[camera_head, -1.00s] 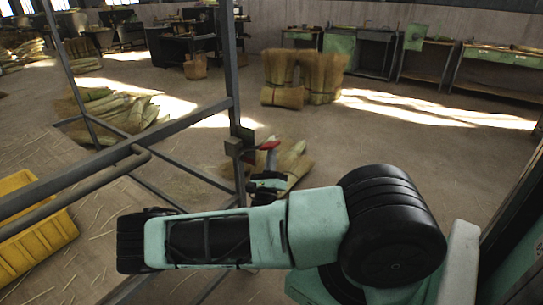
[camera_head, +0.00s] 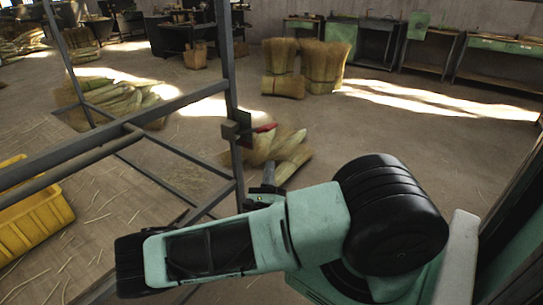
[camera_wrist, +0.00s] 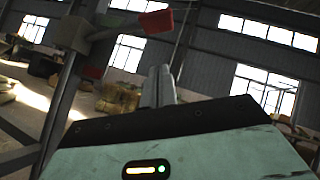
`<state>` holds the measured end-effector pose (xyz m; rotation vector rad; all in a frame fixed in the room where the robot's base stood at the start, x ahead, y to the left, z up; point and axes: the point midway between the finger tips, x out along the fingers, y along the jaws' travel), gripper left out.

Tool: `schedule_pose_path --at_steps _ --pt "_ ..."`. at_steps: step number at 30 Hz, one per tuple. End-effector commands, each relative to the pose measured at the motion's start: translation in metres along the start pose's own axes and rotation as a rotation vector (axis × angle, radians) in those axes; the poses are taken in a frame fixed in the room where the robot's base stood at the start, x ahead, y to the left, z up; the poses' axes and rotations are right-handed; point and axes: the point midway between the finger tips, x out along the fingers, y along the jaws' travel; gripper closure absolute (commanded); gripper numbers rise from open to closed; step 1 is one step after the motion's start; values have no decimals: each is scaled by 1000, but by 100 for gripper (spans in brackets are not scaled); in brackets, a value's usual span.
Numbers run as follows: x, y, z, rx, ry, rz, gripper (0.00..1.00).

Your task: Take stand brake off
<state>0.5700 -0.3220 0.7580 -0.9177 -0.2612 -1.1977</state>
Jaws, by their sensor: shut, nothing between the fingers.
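The dark metal stand (camera_head: 232,90) has a brake lever with a red grip (camera_head: 265,127) on its upright post. The lever sticks out to the right and tilts slightly upward. In the wrist view the red grip (camera_wrist: 156,22) is above my fingertips, with its grey shaft (camera_wrist: 108,32) running left to a block on the post. A green patch (camera_wrist: 112,18) shows beside the shaft and a red patch (camera_wrist: 92,72) below it. My gripper (camera_wrist: 160,75) is shut and empty, just below the grip and apart from it. In the head view my gripper (camera_head: 268,172) is partly hidden by my arm.
Stand rails (camera_head: 95,150) cross the left side. A yellow crate (camera_head: 35,210) is at the left edge. A straw bundle (camera_head: 280,150) lies on the floor behind the lever. Upright straw bundles (camera_head: 320,65) and workbenches (camera_head: 380,45) are farther back.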

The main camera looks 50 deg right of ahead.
Motion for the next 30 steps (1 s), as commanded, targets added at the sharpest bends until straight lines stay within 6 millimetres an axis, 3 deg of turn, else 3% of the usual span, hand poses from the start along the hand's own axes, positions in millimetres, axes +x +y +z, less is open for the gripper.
schedule_pose_path --at_steps 3,9,30 --pt "-22 2 -1 1 1 3 100" --pt "-38 2 0 0 1 1 100" --pt "-40 1 0 1 7 -3 100"
